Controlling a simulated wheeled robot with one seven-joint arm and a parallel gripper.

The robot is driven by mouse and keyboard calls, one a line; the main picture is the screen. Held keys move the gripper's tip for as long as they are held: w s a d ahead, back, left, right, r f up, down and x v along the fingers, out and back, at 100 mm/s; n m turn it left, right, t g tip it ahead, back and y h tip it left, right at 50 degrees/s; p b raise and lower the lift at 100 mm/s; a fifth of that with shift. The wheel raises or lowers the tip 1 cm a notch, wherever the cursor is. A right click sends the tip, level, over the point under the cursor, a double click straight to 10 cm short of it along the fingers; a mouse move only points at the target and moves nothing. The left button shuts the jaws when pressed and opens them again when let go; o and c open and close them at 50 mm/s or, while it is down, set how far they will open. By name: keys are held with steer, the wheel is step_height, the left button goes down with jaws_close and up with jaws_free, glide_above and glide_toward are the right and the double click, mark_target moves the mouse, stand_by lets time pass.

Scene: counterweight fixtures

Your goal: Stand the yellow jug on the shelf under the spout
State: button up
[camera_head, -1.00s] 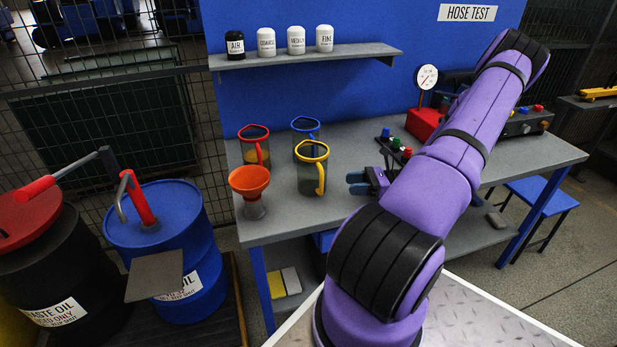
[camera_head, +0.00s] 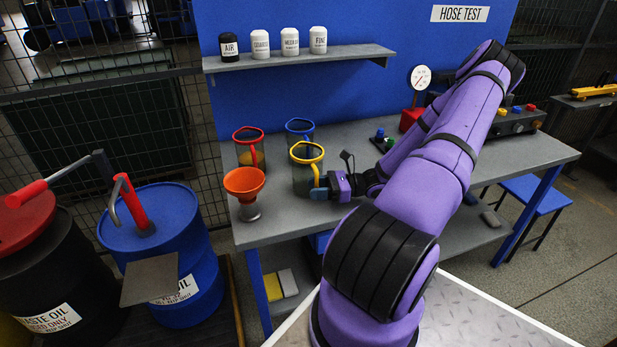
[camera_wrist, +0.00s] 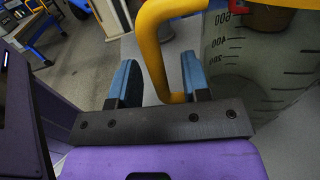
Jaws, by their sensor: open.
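The yellow jug (camera_head: 293,172) is a clear cylinder with a yellow rim and handle, upright on the grey bench. My gripper (camera_head: 320,192) is at its right side. In the wrist view my gripper (camera_wrist: 160,80) is open, its two blue fingers on either side of the yellow handle (camera_wrist: 153,45); the jug's clear graduated wall (camera_wrist: 260,75) fills the right. Whether a finger touches the handle I cannot tell. A small grey shelf (camera_head: 150,281) juts out in front of the blue drum (camera_head: 195,235). A curved grey spout (camera_head: 113,203) beside a red pump tops that drum.
A red jug (camera_head: 243,152) and a blue jug (camera_head: 299,126) stand behind the yellow one. An orange funnel (camera_head: 245,183) stands close at its left. A black drum (camera_head: 55,285) with a red lid and long lever is far left. A wall shelf (camera_head: 300,57) holds small bottles.

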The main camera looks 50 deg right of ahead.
steer(key=shift+c, duration=0.3)
jaws_close()
steer(key=shift+r, duration=0.15)
